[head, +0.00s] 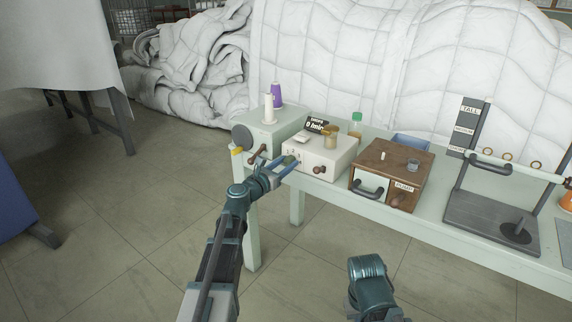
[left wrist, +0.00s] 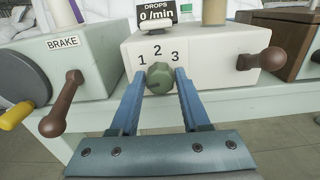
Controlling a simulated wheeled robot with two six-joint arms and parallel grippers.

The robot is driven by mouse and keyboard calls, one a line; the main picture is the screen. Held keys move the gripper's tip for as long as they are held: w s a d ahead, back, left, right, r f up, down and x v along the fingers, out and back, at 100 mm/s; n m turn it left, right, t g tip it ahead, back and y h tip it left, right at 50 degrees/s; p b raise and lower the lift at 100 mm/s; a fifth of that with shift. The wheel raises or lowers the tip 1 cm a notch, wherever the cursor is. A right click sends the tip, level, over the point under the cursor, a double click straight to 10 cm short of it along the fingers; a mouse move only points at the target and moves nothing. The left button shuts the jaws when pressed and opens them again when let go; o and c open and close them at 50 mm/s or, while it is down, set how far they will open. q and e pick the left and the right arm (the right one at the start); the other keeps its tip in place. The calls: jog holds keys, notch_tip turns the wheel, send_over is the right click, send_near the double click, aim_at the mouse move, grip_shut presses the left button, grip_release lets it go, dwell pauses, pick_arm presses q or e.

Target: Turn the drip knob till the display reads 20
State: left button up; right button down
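The drip box (head: 330,152) is cream, with a dark green faceted knob (left wrist: 160,78) on its front below the numbers 1, 2 and 3. The display (left wrist: 157,15) on top reads "DROPS 0 /min". My left gripper (left wrist: 161,82) has its two blue fingers on either side of the green knob, their tips appearing to touch its sides. In the head view the left gripper (head: 280,168) reaches the box's front left. The green knob is mostly hidden there. My right gripper (head: 367,275) is low in the head view, its fingers hidden.
A brown handle (left wrist: 262,59) sticks out right of the green knob. A pale box labelled BRAKE (left wrist: 88,60), with another brown handle (left wrist: 62,105), stands close on the left. A wooden PUMP box (head: 397,165) is on the right. White duvets (head: 330,60) heap behind the bench.

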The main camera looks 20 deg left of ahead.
pick_arm(q)
grip_shut()
